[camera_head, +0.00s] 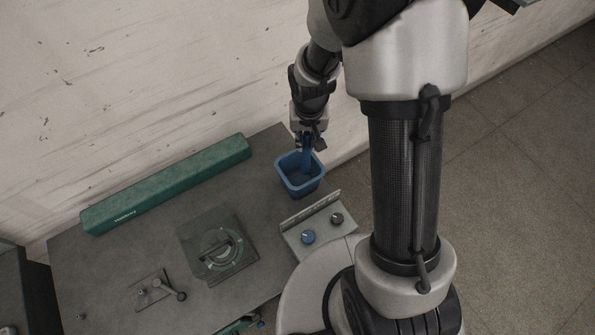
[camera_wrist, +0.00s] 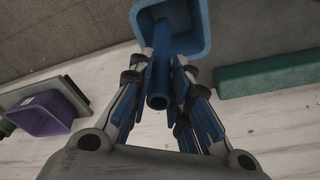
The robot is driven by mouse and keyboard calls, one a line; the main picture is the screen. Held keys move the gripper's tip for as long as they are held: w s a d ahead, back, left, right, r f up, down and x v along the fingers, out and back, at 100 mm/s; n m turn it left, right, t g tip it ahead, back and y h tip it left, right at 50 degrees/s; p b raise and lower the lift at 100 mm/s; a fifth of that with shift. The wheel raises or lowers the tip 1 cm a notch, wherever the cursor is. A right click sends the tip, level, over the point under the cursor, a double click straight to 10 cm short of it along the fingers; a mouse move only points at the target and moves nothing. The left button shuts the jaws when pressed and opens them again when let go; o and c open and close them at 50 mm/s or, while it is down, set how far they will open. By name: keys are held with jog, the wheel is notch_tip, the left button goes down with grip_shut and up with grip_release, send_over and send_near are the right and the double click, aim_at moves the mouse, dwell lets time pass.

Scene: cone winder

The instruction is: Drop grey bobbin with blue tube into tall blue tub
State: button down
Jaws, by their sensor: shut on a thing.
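My gripper (camera_head: 306,146) is shut on a blue tube, which I take to be the tube of the bobbin. In the wrist view the tube (camera_wrist: 159,85) sits between the fingers, its open end toward the camera. I cannot make out grey winding on it. The tall blue tub (camera_head: 288,184) stands at the back right of the bench. In the head view the held tube overlaps the tub's opening; I cannot tell how far above or inside the rim it is. The tub's rim also shows at the top of the wrist view (camera_wrist: 203,42).
A long green box (camera_head: 165,185) lies along the bench's back edge. A grey stand (camera_head: 318,228) with a blue and a dark round part is in front of the tub. A dial plate (camera_head: 218,250) sits mid-bench. A purple container (camera_wrist: 42,115) shows in the wrist view.

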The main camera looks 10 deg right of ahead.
aim_at(306, 151)
jog(key=shift+w+f+b, duration=0.1)
jog(key=shift+f+b, duration=1.95)
jog(key=shift+f, duration=1.15)
jog(key=c, duration=1.4)
grip_release()
jog(key=r, duration=0.4)
jog(key=s+r, duration=0.1)
jog(key=r, duration=0.7)
jog(key=shift+s+a, duration=0.2)
jog(key=shift+s, duration=0.2)
